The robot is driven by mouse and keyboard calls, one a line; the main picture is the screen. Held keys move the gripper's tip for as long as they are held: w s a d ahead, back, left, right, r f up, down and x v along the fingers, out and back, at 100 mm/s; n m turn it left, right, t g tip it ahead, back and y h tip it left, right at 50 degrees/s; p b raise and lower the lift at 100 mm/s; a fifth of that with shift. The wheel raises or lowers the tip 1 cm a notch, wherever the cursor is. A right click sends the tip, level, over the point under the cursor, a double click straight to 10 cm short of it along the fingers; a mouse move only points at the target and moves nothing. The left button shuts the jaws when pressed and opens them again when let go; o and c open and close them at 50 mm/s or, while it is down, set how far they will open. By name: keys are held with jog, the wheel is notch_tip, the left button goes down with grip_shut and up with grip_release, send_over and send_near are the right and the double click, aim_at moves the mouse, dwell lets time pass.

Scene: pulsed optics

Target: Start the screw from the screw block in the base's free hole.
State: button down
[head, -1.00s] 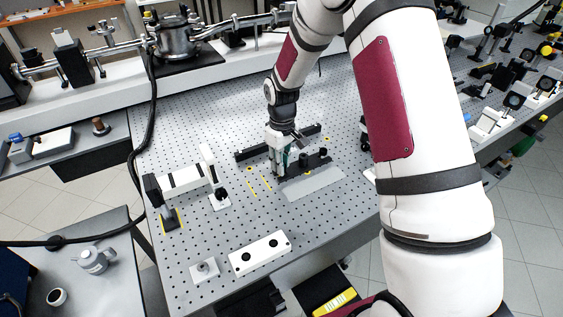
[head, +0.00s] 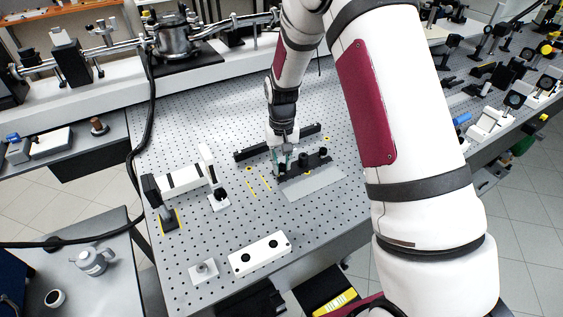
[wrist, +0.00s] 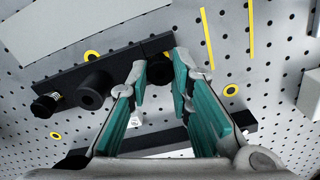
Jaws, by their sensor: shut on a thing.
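My gripper (wrist: 157,70) is shut on a small black round part (wrist: 155,72) at one end of a long black bar (wrist: 120,67). Its teal fingers stand on either side of that part and hide some of it. In the head view my gripper (head: 284,160) is low over the left end of the bar (head: 308,163). Several black stubs show on the bar, including a thick cylinder (wrist: 95,88). I cannot tell whether the held part is a screw or whether it touches the bar. No free hole is clearly visible.
A second long black bar (head: 258,149) lies just behind. A white block with two dark round spots (head: 259,268) and a small pale block with a knob (head: 203,273) lie at the front. A pale grey plate (head: 315,185) and yellow marks are nearby. A white-bodied instrument (head: 182,180) stands left.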

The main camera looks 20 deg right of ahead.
jog(key=m, duration=0.4)
jog(key=c, duration=1.4)
grip_release()
jog(key=shift+o, duration=0.2)
jog(key=shift+r, duration=0.1)
notch_tip(320, 180, up, 11)
notch_tip(320, 180, up, 5)
send_over(282, 165)
jog(key=shift+p, duration=0.4)
